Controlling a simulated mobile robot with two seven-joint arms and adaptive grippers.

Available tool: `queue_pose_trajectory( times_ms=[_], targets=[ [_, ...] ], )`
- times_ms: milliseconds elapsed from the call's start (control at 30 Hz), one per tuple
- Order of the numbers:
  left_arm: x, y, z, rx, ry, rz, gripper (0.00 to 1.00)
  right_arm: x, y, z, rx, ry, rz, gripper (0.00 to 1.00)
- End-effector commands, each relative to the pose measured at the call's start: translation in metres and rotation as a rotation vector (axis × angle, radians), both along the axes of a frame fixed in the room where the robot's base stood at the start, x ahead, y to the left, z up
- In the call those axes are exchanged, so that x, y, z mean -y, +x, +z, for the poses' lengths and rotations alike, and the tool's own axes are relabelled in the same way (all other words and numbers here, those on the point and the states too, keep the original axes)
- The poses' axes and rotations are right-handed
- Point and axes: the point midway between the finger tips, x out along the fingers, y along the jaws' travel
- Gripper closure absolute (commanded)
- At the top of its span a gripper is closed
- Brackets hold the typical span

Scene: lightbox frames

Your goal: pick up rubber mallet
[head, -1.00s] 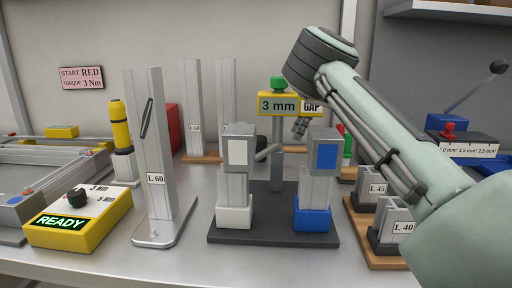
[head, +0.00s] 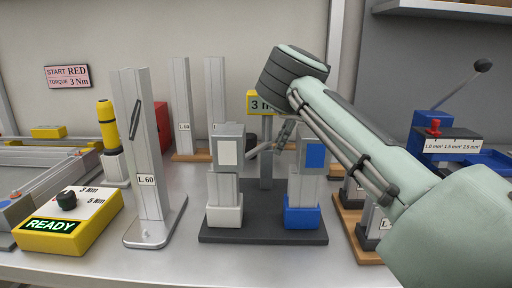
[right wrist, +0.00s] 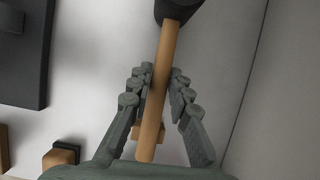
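The rubber mallet shows in the right wrist view, with a black head (right wrist: 179,9) at the top edge and a light wooden handle (right wrist: 164,75) running down between my fingers. My right gripper (right wrist: 163,71) is open, with one finger on each side of the handle and the fingertips close to it. I cannot tell whether they touch it. In the head view my right gripper (head: 285,134) is partly visible behind the twin-post fixture (head: 263,239). The mallet cannot be made out there. My left gripper is not in view.
The fixture's grey and blue-faced posts stand in front of my right gripper. The L 60 post (head: 147,160) and the yellow READY box (head: 69,228) are to the left. Blocks on wooden bases (head: 353,228) stand under my right arm. A blue lever tool (head: 443,147) is at the right.

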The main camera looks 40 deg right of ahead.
Motion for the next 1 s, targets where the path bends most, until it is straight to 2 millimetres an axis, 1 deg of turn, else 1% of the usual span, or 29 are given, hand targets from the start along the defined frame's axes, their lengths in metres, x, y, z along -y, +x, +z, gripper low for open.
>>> queue_pose_trajectory(
  times_ms=[33,100,500,600,667,767,1000],
  targets=[
    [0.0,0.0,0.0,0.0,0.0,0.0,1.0,0.0,0.0,0.0,0.0,0.0,0.0,0.92],
    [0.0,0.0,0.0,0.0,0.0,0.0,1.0,0.0,0.0,0.0,0.0,0.0,0.0,1.0],
    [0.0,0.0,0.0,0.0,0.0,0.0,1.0,0.0,0.0,0.002,0.002,0.001,0.001,1.0],
    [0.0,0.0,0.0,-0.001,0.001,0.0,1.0,0.0,0.001,0.005,0.003,0.0,0.001,1.0],
    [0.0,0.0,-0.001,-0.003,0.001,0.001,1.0,0.0,0.001,0.011,0.005,-0.002,0.001,1.0],
    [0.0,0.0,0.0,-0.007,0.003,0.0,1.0,0.0,0.001,0.027,0.007,0.0,0.002,1.0],
    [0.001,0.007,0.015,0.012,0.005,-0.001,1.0,0.0,0.001,0.075,0.006,-0.001,0.002,1.0]
  ],
)
